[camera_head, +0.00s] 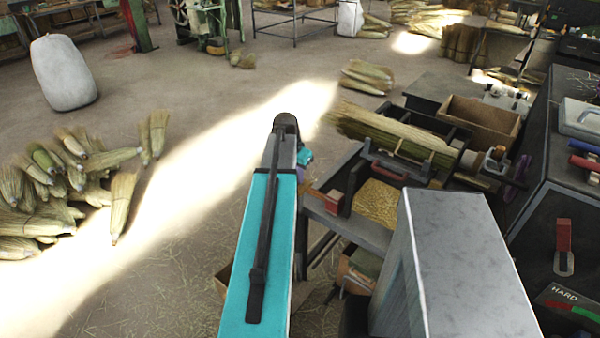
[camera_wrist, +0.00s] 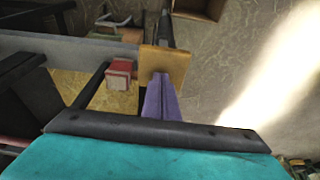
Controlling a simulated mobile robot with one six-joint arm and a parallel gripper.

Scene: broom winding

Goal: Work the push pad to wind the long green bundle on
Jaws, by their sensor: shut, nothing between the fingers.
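The long green bundle (camera_head: 392,132) lies across the winding machine at the right of the head view, its far end a fan of straw. In the wrist view, my gripper's purple fingers (camera_wrist: 160,80) are together and empty. Their tips are at a tan plate (camera_wrist: 165,62), which seems to be the push pad; I cannot tell whether they touch it. A red block (camera_wrist: 120,70) sits just left of the plate and also shows in the head view (camera_head: 333,202). In the head view, my arm hides most of the gripper.
A straw-filled tray (camera_head: 377,203) and a cardboard box (camera_head: 482,122) are at the machine. A dark cabinet with a red lever (camera_head: 563,236) stands at the right. Several brooms (camera_head: 60,180) lie on the floor at the left.

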